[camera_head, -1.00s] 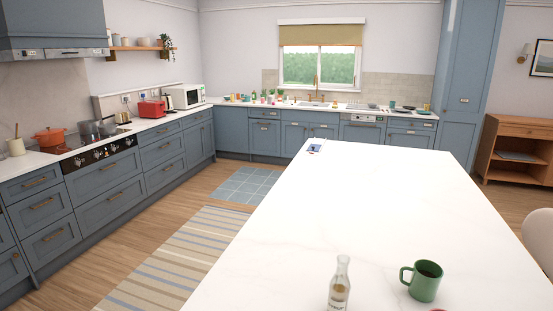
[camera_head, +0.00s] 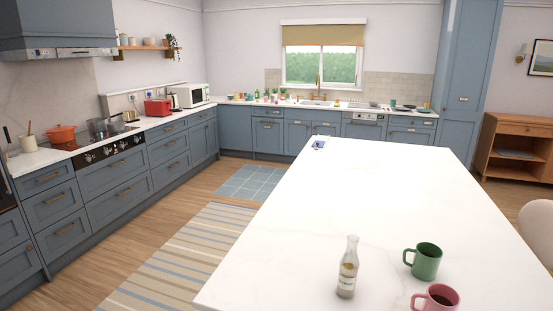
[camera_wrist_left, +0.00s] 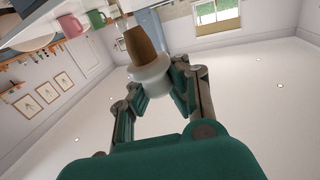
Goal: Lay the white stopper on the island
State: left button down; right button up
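The white stopper (camera_wrist_left: 150,77), a white cap with a tapered brown cork, is between the fingers of my left gripper (camera_wrist_left: 155,88) in the left wrist view. The fingers are closed on its white part, and the cork points away from the gripper. The stopper and both grippers are out of the head view. The island (camera_head: 340,205) has a broad white marbled top. My right gripper shows in neither view.
A clear bottle (camera_head: 347,270), a green mug (camera_head: 426,264) and a pink mug (camera_head: 438,299) stand at the island's near end. A small blue item (camera_head: 319,144) lies at its far left corner. The middle of the top is clear. A pale chair (camera_head: 538,228) stands at the right.

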pick_arm(q)
jog(key=shift+s+a+f, duration=0.1)
jog(key=shift+s+a, duration=0.05)
jog(key=shift+s, duration=0.05)
jog(key=shift+s+a+h, duration=0.1)
jog(key=shift+s+h, duration=0.05)
jog(key=shift+h, duration=0.15)
jog(key=shift+a+f+m+g, duration=0.1)
jog(key=shift+a+m+g, duration=0.05)
jog(key=shift+m+g, duration=0.25)
jog(key=shift+s+d+f+n+t+y, duration=0.15)
jog(key=shift+s+f+n+t+y, duration=0.35)
jog(key=shift+n+y, duration=1)
jog(key=shift+s+d+f+n+t+y, duration=0.2)
jog(key=shift+s+n+t+y, duration=0.7)
jog(key=shift+y, duration=1.15)
jog(key=shift+s+d+f+n+t+y, duration=0.15)
jog(key=shift+s+f+n+t+y, duration=0.25)
jog(key=shift+n+y, duration=1.2)
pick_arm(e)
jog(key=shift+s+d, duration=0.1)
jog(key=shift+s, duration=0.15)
pick_arm(q)
jog(key=shift+r, duration=0.1)
jog(key=shift+w, duration=0.1)
